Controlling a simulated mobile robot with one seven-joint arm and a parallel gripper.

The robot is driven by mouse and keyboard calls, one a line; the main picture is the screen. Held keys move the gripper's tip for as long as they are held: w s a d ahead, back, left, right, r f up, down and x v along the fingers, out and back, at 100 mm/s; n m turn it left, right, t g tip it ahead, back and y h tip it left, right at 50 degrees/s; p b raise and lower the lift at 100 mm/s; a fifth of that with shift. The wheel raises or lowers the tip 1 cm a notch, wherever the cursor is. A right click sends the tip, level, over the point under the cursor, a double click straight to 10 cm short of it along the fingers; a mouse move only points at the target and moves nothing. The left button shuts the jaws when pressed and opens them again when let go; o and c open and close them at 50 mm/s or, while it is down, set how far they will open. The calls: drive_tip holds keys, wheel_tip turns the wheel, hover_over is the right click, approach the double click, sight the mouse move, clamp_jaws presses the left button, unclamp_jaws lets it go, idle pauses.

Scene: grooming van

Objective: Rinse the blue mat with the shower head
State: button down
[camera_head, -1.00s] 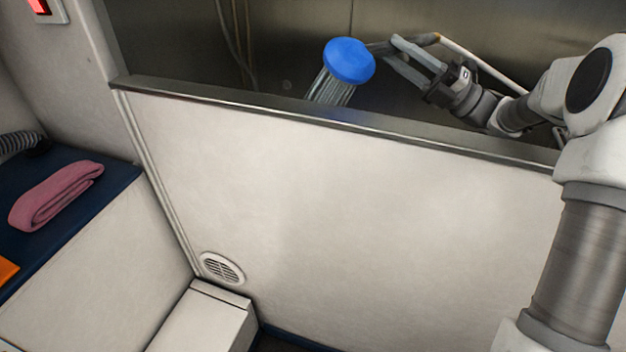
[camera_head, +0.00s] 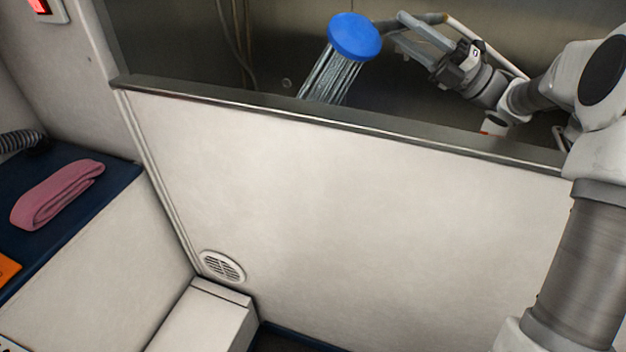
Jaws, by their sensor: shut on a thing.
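The shower head (camera_head: 354,36) has a round blue face and hangs in the air inside the metal tub, above its front rim. Water (camera_head: 331,78) streams from it down and to the left, then passes out of sight behind the rim. My gripper (camera_head: 400,28) is shut on the shower head's handle, to the right of the blue head. The blue mat is not visible; the tub's floor is hidden behind the front wall.
The tub's metal rim (camera_head: 230,106) tops a tall white front wall (camera_head: 330,220). A hose (camera_head: 241,45) hangs along the tub's back wall. A folded pink towel (camera_head: 58,193) lies on a dark blue counter (camera_head: 112,172) at left. A low white box (camera_head: 205,318) stands on the floor.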

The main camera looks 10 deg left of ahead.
drive_tip(key=s+d, duration=0.1)
drive_tip(key=d, duration=0.7)
drive_tip(key=shift+s+d+b, duration=0.2)
drive_tip(key=shift+s+b, duration=0.15)
drive_tip(key=shift+w, duration=0.15)
